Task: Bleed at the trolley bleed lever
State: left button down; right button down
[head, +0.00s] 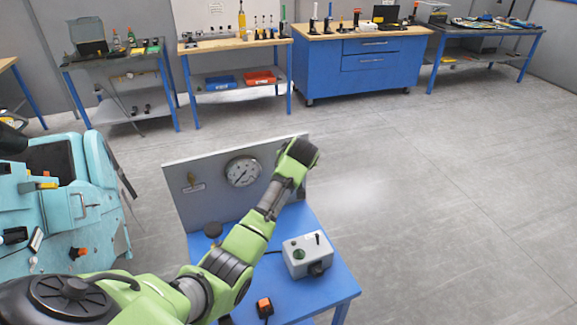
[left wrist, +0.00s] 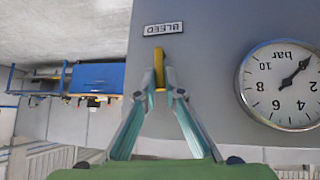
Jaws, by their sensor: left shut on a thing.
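The bleed lever (left wrist: 159,62) is a yellow handle on the grey panel (left wrist: 205,60), beside an upside-down BLEED label (left wrist: 164,27) in the left wrist view. My left gripper (left wrist: 160,88) has its two teal-grey fingers closed together on the lever's end. In the head view my left arm reaches over the blue trolley (head: 335,286) to the panel's right end; its hand hides the lever and the fingertips. A round pressure gauge (head: 243,171) sits left of the hand; it also shows in the left wrist view (left wrist: 281,86). My right gripper is not in view.
A grey box (head: 305,254) with a green button stands on the trolley. An orange switch (head: 265,308) lies near its front. A turquoise machine (head: 80,215) stands left. Floor right is clear; workbenches line the back.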

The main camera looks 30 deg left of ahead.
pick_arm(q)
jog(key=shift+w+d+g+y, duration=0.2)
jog(key=shift+w+g+y, duration=0.05)
jog(key=shift+g+y, duration=0.05)
dwell(0.5)
jog(key=c, duration=2.1)
grip_release()
jog(key=shift+w, duration=0.1)
jog(key=shift+c, duration=0.2)
jog(key=v, duration=1.2)
jog(key=shift+d+m, duration=0.1)
jog(key=shift+m, duration=0.2)
